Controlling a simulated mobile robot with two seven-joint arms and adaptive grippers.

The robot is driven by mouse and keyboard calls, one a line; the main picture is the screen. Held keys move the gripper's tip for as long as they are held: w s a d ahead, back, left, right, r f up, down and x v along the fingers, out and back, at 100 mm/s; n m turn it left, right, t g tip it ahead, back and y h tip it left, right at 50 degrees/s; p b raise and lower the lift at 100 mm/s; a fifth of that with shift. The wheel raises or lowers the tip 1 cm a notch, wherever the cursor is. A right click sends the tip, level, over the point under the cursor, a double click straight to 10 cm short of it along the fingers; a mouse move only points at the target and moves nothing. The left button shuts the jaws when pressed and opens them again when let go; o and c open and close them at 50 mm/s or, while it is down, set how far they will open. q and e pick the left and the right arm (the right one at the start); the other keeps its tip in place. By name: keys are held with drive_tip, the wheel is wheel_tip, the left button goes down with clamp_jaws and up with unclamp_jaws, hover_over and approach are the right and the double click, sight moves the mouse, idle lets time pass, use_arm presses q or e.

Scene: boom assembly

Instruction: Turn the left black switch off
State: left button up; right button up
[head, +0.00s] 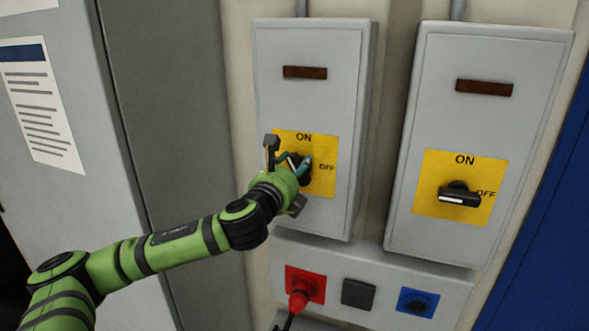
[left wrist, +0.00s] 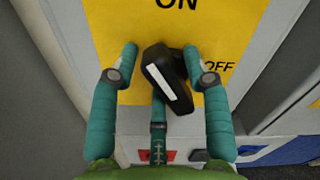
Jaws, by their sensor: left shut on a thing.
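The left black switch (head: 304,179) sits on a yellow plate (head: 322,150) on the left grey box. It also shows in the left wrist view (left wrist: 160,72), where its white stripe slants from upper left to lower right, between the ON and OFF words. My left gripper (head: 297,160) is at this switch, shut on it, with the teal fingers on either side in the left wrist view (left wrist: 160,52). The right finger looks in contact with the switch; the left fingertip's contact is unclear. In the head view the gripper partly hides the switch. My right gripper is not in view.
The right grey box (head: 476,130) has its own black switch (head: 459,195), with its handle roughly level. Below are a red plug (head: 302,292), a dark square cover (head: 358,293) and a blue socket (head: 417,303). A grey cabinet (head: 185,130) stands at left.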

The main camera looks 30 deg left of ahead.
use_arm(q)
drive_tip(key=n, duration=0.2)
drive_tip(key=n+b, duration=0.1)
drive_tip(key=n, duration=0.3)
drive_tip(key=shift+a+f+n+b, duration=0.1)
drive_tip(key=shift+f+n+b, duration=0.2)
drive_tip(key=n, duration=0.5)
drive_tip(key=shift+f+b, duration=0.15)
drive_tip(key=shift+b, duration=0.25)
drive_tip(key=shift+n, duration=0.3)
drive_tip(key=o, duration=0.8)
drive_tip(key=shift+o, duration=0.3)
drive_tip(key=shift+f, duration=0.1)
